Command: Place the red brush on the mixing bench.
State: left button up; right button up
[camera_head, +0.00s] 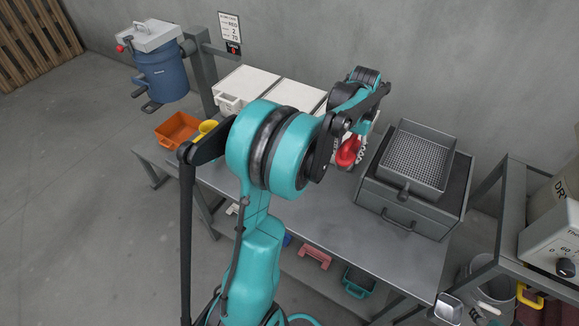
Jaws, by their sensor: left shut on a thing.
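The red brush (348,150) shows as a red body with pale bristles at its right side, below my left gripper (350,132). My left gripper is shut on it, over the back part of the grey metal bench (335,222). My arm hides part of the bench and part of the brush. I cannot tell whether the brush touches the bench top. No label in view marks which surface is the mixing bench. My right gripper is not in view.
A perforated tray (418,158) sits on a grey drawer box (405,205) at the bench's right. White boxes (247,84) and an orange bin (177,130) are at the left. The bench's front middle is clear.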

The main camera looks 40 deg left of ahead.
pick_arm(q)
notch_tip(320, 180, down, 18)
jog(key=b, duration=0.6)
jog(key=shift+a, duration=0.1)
jog(key=shift+s, duration=0.1)
jog(key=shift+f, duration=0.2)
jog(key=o, duration=1.3)
jog(key=shift+r, duration=0.1)
